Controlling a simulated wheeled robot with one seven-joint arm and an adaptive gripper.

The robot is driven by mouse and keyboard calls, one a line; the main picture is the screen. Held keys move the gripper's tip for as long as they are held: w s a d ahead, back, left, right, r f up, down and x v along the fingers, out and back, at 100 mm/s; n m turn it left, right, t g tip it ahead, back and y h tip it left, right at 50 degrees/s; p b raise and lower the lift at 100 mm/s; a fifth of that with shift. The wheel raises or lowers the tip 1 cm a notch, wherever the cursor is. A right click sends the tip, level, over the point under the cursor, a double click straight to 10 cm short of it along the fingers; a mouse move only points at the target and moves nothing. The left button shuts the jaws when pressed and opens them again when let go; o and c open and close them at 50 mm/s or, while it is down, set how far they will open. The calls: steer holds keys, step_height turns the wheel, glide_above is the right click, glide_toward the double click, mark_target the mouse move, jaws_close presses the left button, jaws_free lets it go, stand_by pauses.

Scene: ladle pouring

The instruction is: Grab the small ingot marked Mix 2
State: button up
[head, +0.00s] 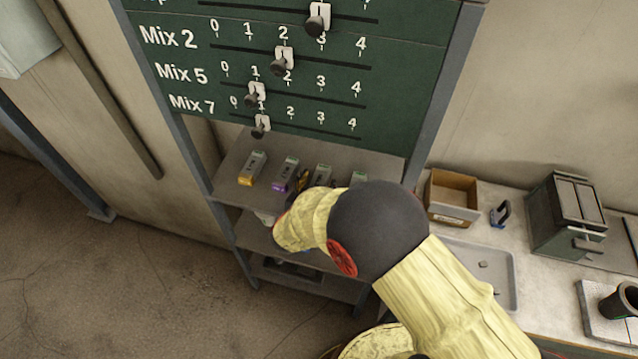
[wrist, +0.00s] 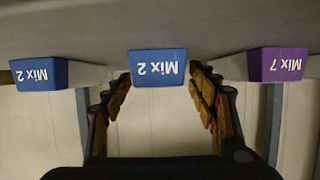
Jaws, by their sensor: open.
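In the wrist view a grey ingot with a blue end marked Mix 2 (wrist: 157,68) sits in the middle, its label upside down. My gripper (wrist: 160,88) is open, with one finger on each side of this blue end in the picture. I cannot tell how far the fingertips reach along it. A second blue-ended ingot marked Mix 2 (wrist: 38,74) is at the left. In the head view the middle Mix 2 ingot (head: 322,174) lies on the shelf, its front end hidden by my arm.
A purple-ended ingot marked Mix 7 (wrist: 277,65) is close on the right in the wrist view. A yellow-ended ingot (head: 252,168) lies farther left on the shelf (head: 228,188) in the head view. The green slider board (head: 300,95) rises above the shelf.

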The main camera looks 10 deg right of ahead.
steer(key=shift+c, duration=1.4)
jaws_close()
steer(key=shift+w, duration=0.1)
